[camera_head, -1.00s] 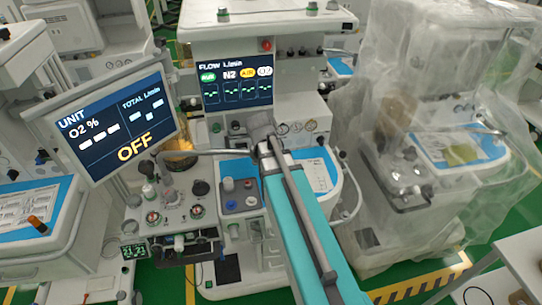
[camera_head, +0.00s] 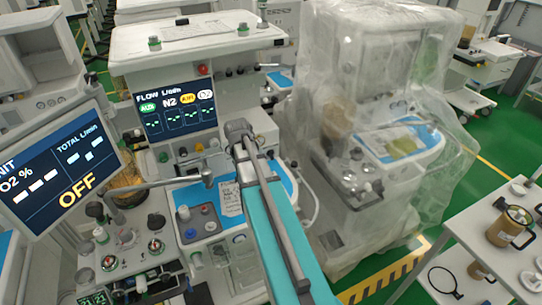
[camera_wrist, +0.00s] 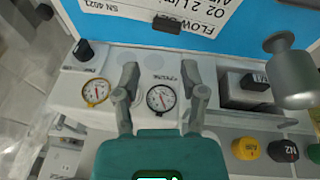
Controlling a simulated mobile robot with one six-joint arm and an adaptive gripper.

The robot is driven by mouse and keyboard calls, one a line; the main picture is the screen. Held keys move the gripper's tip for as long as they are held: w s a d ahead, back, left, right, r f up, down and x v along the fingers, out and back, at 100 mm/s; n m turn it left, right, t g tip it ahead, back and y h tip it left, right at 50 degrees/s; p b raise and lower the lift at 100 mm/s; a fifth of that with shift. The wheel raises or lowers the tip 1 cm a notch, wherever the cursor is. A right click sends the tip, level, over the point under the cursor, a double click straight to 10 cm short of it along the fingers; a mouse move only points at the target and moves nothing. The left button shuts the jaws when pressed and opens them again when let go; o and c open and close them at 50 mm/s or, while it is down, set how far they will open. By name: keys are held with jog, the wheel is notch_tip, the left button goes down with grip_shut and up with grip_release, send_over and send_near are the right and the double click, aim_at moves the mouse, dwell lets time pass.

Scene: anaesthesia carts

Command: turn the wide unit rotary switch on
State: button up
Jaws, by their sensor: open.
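The unit's screen (camera_head: 60,165), at left in the head view, reads OFF. Its machine has a flow screen (camera_head: 175,108) and a panel of knobs below. My gripper (camera_wrist: 160,75) is open and empty in the wrist view, its fingers on either side of a round white gauge (camera_wrist: 160,98). A black knob (camera_wrist: 84,50) is left of the fingers. I cannot tell which knob is the rotary switch. In the head view my arm hides part of the machine's front.
A plastic-covered machine (camera_head: 375,120) stands right of the arm. A white table (camera_head: 500,240) with metal mugs is at lower right. Green floor shows between them. In the wrist view, a grey cylinder (camera_wrist: 290,70) hangs at right and yellow and black knobs (camera_wrist: 283,151) sit below it.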

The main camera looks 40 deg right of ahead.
jog(key=m+t+y, duration=0.1)
jog(key=t, duration=0.1)
send_near(273, 153)
notch_tip(273, 153, up, 2)
jog(key=shift+s+d+p, duration=0.15)
jog(key=shift+s+p, duration=0.2)
jog(key=shift+p, duration=0.05)
jog(key=shift+f, duration=0.15)
jog(key=b+x, duration=1.2)
jog(key=x, duration=0.1)
jog(key=shift+w+a+f+b, duration=0.1)
jog(key=shift+a+f+b, duration=0.15)
jog(key=shift+b, duration=0.15)
jog(key=shift+c, duration=0.2)
jog(key=shift+r, duration=0.1)
grip_shut()
jog(key=shift+a, duration=0.1)
